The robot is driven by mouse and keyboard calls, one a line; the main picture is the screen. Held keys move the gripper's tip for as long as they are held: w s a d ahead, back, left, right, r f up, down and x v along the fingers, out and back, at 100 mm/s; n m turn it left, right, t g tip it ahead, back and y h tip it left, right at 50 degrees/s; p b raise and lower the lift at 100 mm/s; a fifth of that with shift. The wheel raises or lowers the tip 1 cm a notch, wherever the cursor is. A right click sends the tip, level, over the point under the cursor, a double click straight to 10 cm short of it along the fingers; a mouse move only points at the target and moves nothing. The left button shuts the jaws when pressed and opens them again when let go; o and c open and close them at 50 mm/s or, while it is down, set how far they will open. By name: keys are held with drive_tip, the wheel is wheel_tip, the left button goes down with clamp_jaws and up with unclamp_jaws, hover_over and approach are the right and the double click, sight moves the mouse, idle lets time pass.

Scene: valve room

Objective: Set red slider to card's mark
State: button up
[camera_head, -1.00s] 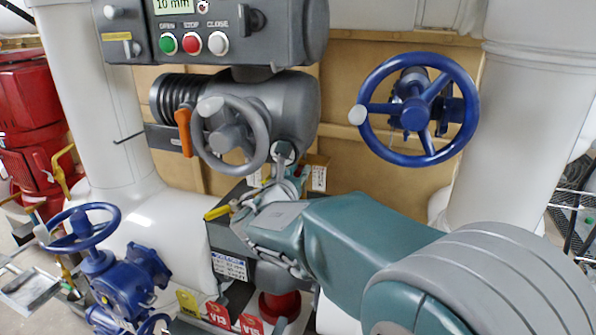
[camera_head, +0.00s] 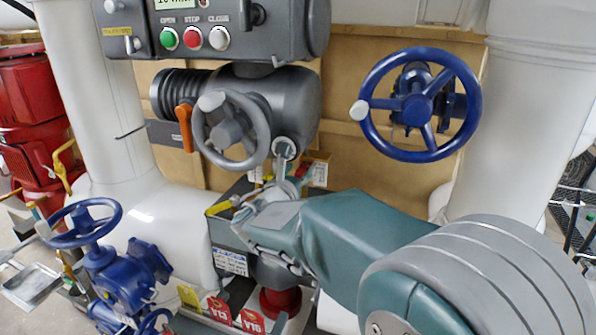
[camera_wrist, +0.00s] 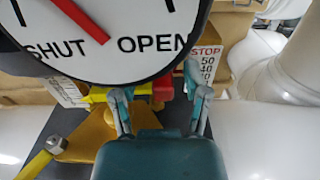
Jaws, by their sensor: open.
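A red part (camera_wrist: 168,88), likely the slider, shows in the wrist view just beyond my fingertips, partly hidden below the dial. My gripper (camera_wrist: 158,98) is open, one finger on each side of the red part; contact cannot be told. A white scale card (camera_wrist: 208,65) reads STOP, 50, 40 beside the right finger. Another white card (camera_wrist: 65,86), partly hidden by the dial, is at the left. Which card bears the mark cannot be told. In the head view my gripper (camera_head: 285,182) is under the grey handwheel, near a small white card (camera_head: 319,173).
A round SHUT/OPEN dial (camera_wrist: 110,35) covers the top left of the wrist view. The grey handwheel (camera_head: 230,132) and orange lever (camera_head: 185,127) are above my gripper. A yellow part with a hex bolt (camera_wrist: 56,145) is at lower left. White pipe (camera_wrist: 260,125) flanks the right.

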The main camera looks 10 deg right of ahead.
drive_tip(key=v, duration=1.2)
drive_tip(key=shift+f, duration=0.1)
drive_tip(key=s+d+f+m+g, duration=0.6)
drive_tip(key=s+d+m+g, duration=0.2)
drive_tip(key=s+d+m, duration=0.4)
drive_tip(key=s+a+f+m+y, duration=0.1)
drive_tip(key=s+m+y, duration=0.3)
drive_tip(key=m, duration=0.4)
drive_tip(key=s+a+f+m+g+y, duration=0.1)
drive_tip(key=s+a+m+y, duration=0.3)
drive_tip(key=m, duration=0.5)
drive_tip(key=shift+s+f+y, duration=0.6)
drive_tip(key=shift+s+y, duration=0.1)
drive_tip(key=shift+y, duration=0.3)
drive_tip(key=shift+a, duration=0.1)
idle(1.6)
